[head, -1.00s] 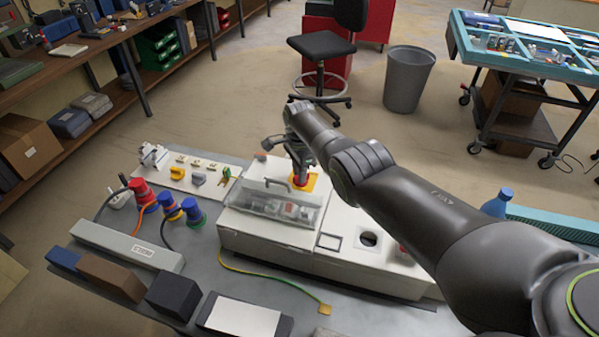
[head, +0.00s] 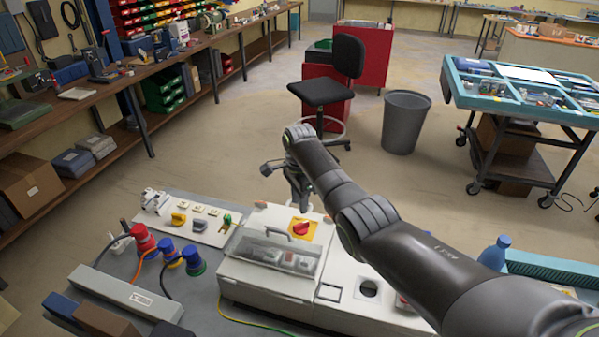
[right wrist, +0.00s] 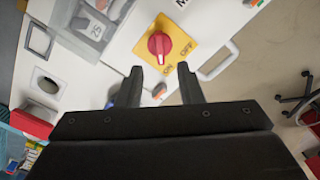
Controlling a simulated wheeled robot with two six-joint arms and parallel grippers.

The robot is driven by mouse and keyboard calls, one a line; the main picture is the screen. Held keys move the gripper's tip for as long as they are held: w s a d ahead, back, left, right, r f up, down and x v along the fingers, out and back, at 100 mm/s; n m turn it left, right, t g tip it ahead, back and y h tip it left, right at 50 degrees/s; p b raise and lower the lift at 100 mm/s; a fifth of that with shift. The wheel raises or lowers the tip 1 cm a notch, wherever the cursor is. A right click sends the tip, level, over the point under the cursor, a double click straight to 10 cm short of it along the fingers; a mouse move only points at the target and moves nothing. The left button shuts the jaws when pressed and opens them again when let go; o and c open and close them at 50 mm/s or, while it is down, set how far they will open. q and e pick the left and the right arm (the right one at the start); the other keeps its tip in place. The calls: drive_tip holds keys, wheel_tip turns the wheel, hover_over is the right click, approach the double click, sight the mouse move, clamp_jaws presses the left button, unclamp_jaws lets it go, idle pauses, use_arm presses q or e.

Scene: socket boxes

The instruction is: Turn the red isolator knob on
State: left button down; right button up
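The red isolator knob (head: 302,228) sits on a yellow plate (head: 293,236) on the white socket box (head: 262,287). OFF is printed further right. My right gripper (right wrist: 160,70) is open and empty, with the knob beyond and between its fingertips, apart from it. In the head view my right gripper (head: 300,200) hangs above and behind the knob. My left gripper is not in view.
A clear cover (head: 270,250) with a handle lies left of the knob. Red and blue plugs (head: 168,248) stand on the bench at left. A white handle (right wrist: 220,62) is right of the plate in the wrist view. A blue bottle (head: 495,252) stands at right.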

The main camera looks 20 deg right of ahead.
wheel_tip(320, 180, up, 9)
drive_tip(key=b, duration=0.2)
idle(0.3)
